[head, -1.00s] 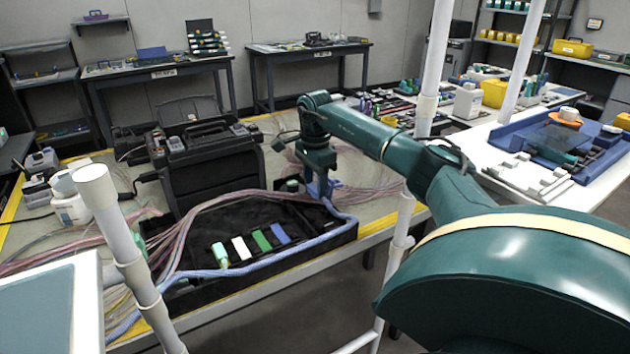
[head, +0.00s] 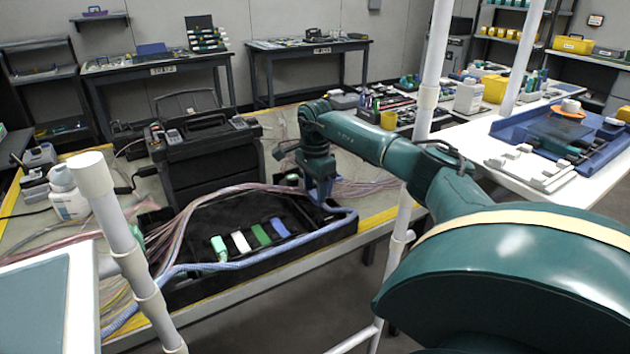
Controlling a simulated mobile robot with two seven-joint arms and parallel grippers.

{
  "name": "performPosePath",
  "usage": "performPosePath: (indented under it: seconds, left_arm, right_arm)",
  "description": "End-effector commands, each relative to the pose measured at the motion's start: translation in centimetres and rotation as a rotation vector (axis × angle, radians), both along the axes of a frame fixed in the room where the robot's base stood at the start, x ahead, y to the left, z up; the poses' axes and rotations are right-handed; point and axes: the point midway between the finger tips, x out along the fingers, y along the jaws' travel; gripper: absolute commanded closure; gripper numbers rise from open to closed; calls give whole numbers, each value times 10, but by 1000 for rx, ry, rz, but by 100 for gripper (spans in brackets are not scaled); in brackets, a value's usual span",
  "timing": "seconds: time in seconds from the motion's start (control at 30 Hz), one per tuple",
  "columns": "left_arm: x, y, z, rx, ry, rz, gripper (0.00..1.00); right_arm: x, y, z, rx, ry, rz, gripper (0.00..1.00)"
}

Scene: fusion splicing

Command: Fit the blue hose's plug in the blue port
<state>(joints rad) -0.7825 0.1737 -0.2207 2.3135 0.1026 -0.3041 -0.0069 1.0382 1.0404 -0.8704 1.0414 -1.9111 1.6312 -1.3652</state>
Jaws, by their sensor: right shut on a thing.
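The blue hose (head: 250,265) runs along the front of a black tray (head: 200,293), bends round its right end and comes up to my right gripper (head: 322,197). The right gripper points down over the tray's back right part and is shut on the hose's end. The plug itself is hidden by the fingers. A row of coloured blocks lies in the tray: light green, white, green and a blue one (head: 280,227), which may be the blue port. The blue block is to the left of and nearer than the gripper, apart from it. My left gripper is out of view.
A bundle of pinkish cables (head: 175,235) crosses the tray's left side. A black case (head: 208,155) stands behind the tray. White posts (head: 118,235) rise in front at the left and by my right arm. A white bench (head: 470,155) stands at the right.

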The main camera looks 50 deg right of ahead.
Motion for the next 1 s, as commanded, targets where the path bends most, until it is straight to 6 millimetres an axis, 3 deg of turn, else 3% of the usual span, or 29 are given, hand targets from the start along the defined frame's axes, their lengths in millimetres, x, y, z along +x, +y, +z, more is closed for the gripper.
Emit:
performPosePath:
  seconds: [1.0]
  left_arm:
    - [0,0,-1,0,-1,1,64]
  right_arm:
    - [0,0,-12,1,0,1,77]
